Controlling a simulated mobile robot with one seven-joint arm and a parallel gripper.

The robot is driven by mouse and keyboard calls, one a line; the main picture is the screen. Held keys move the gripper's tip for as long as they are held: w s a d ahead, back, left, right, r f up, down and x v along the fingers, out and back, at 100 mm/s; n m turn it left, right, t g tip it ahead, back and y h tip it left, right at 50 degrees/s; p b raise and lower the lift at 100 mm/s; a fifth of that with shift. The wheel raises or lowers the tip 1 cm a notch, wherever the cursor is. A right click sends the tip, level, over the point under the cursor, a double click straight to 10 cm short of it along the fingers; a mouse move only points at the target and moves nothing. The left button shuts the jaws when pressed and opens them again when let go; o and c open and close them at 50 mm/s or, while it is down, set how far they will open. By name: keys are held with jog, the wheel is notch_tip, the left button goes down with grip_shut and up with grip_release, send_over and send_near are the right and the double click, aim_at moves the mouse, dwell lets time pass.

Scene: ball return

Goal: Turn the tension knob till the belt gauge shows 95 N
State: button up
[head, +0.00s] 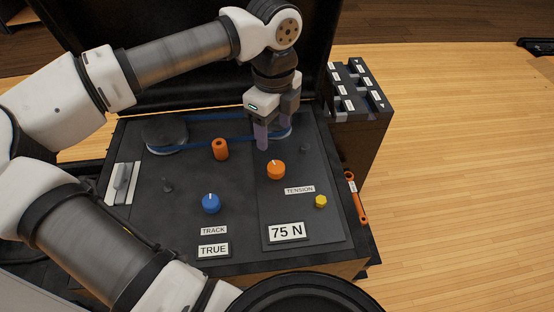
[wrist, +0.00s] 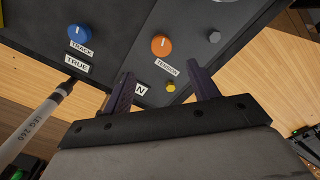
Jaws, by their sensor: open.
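The orange tension knob (head: 276,170) sits on the black panel, with a white pointer mark, beside the TENSION label (head: 299,189). It also shows in the wrist view (wrist: 161,45). The belt gauge (head: 286,232) reads 75 N in the head view; in the wrist view a finger partly hides it. The blue belt (head: 215,118) runs around a large pulley at left and a smaller one partly hidden by my gripper. My gripper (head: 270,142) is open and empty, above the panel behind the knob, apart from it. Its fingers also show in the wrist view (wrist: 163,92).
A blue TRACK knob (head: 211,203) stands left of the tension knob, above a TRUE display (head: 213,250). A black labelled rack (head: 357,90) and an orange-handled tool (head: 356,198) are at right.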

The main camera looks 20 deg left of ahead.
aim_at(275, 165)
notch_tip(275, 165, down, 12)
jog(key=shift+d+r, duration=0.1)
jog(key=shift+r, duration=0.15)
jog(key=shift+c, duration=0.2)
jog(key=c, duration=0.9)
